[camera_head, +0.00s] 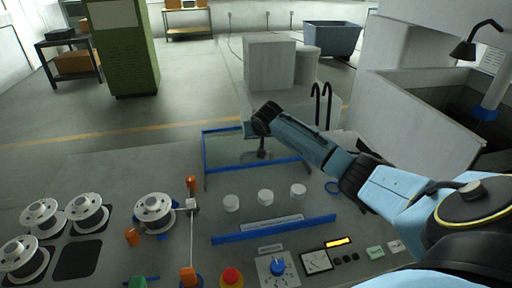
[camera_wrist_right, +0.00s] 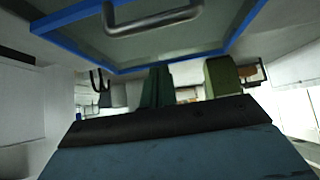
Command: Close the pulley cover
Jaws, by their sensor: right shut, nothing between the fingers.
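The pulley cover (camera_head: 222,169) is a clear panel in a blue frame. It stands raised behind a row of white pulleys (camera_head: 265,197) on the grey bench, which are uncovered. In the right wrist view the cover's blue frame (camera_wrist_right: 85,16) fills the top, with a grey metal bar handle (camera_wrist_right: 155,23) on the panel. My right gripper (camera_head: 261,153) points down at the cover, its fingers shut and empty. Its fingers also show in the right wrist view (camera_wrist_right: 157,84), below the handle and apart from it in the picture. I cannot tell whether it touches the panel. My left gripper is not in view.
White spools (camera_head: 155,208) sit at the left of the bench. A blue strip (camera_head: 274,230) runs in front of the pulleys. A red button (camera_head: 231,277), a blue knob (camera_head: 278,267) and a meter line the front. Two black hooks (camera_head: 321,104) stand behind the cover.

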